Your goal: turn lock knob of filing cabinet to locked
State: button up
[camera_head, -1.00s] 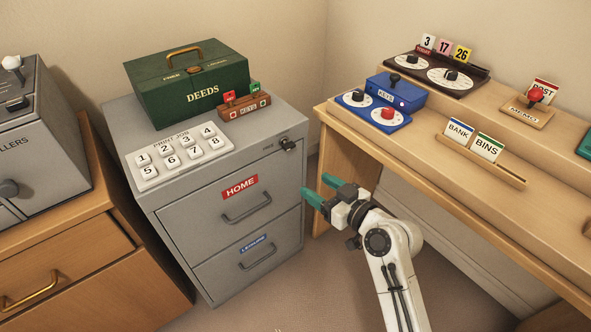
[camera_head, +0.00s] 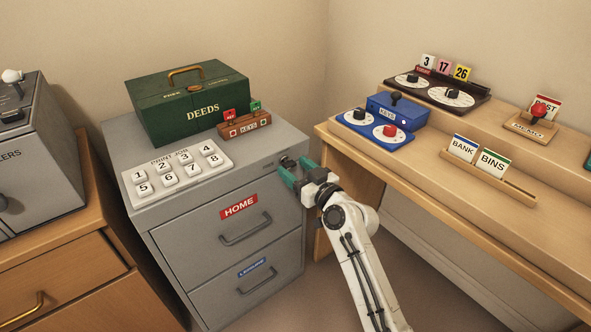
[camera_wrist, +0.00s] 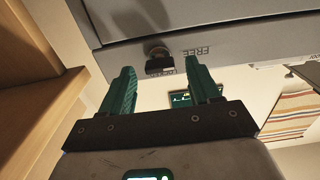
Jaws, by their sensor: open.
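The grey filing cabinet (camera_head: 190,227) stands in the middle of the head view, with a HOME drawer above a second drawer. Its small dark lock knob (camera_head: 287,162) is at the top right of the front, partly hidden by my gripper. The knob also shows in the wrist view (camera_wrist: 158,62), beyond and between the fingertips, with a FREE label (camera_wrist: 193,51) beside it and another label partly hidden at the knob. My gripper (camera_head: 296,174) has green fingers, open and empty, pointing at the knob. In the wrist view the fingers (camera_wrist: 162,78) are spread either side of it, with no clear contact.
A wooden drawer unit (camera_head: 70,260) is at the left.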

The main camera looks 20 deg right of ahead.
jog(key=shift+w+a, duration=0.1)
jog(key=shift+w, duration=0.15)
jog(key=c, duration=1)
jog(key=shift+c, duration=0.2)
